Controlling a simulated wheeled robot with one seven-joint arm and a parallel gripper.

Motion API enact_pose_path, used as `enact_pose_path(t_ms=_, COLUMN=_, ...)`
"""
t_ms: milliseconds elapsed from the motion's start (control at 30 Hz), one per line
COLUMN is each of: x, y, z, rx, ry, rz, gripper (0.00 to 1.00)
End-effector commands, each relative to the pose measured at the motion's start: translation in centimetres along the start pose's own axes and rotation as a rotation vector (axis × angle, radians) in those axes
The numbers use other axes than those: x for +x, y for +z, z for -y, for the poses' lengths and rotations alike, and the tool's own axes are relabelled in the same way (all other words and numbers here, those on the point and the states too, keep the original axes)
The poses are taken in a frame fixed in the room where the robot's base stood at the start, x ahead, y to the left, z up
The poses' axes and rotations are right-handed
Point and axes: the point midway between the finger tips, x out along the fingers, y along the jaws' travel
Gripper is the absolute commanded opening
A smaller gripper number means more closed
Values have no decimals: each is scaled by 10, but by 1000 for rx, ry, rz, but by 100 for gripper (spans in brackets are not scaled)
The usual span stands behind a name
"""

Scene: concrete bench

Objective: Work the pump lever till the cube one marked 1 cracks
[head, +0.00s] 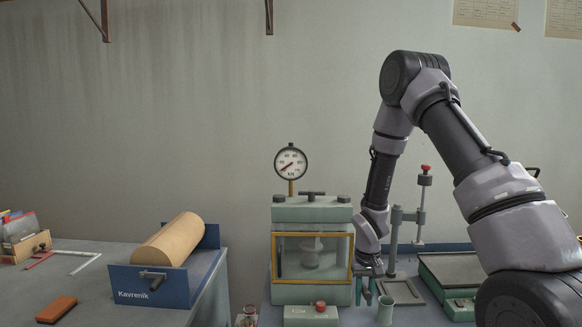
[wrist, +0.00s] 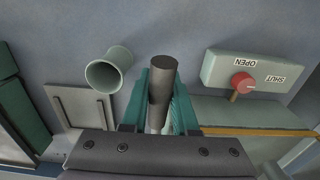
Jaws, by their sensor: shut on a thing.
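The pale green press (head: 312,213) stands on the bench with a round gauge (head: 291,162) on top. Its yellow-framed window (head: 312,280) is closed over the chamber, where a pale platen (head: 311,252) shows. I cannot make out a cube marked 1 in either view. The pump lever (wrist: 162,75), a dark grey rod, stands between the teal fingers of my gripper (wrist: 161,100) in the wrist view. My gripper is shut on it. In the head view my gripper (head: 366,290) is low beside the press's right side, its fingers partly hidden.
A valve box (wrist: 225,68) with a red knob (wrist: 243,82), labelled OPEN and SHUT, sits by the press front. A stand (head: 420,205) and a green case (head: 450,270) are behind. A blue cradle (head: 150,285) is left.

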Motion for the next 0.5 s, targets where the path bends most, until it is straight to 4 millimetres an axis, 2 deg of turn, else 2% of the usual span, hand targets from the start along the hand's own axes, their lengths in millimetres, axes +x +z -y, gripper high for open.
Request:
enact_pose_path(t_ms=100, x=-15, y=-4, z=0, rx=1, ry=0, rz=-3, gripper=0)
enact_pose_path(t_ms=367, x=-28, y=-7, z=0, rx=0, ry=0, rz=-2, gripper=0)
enact_pose_path(t_ms=500, x=-47, y=-14, z=0, rx=0, ry=-1, rz=-4, gripper=0)
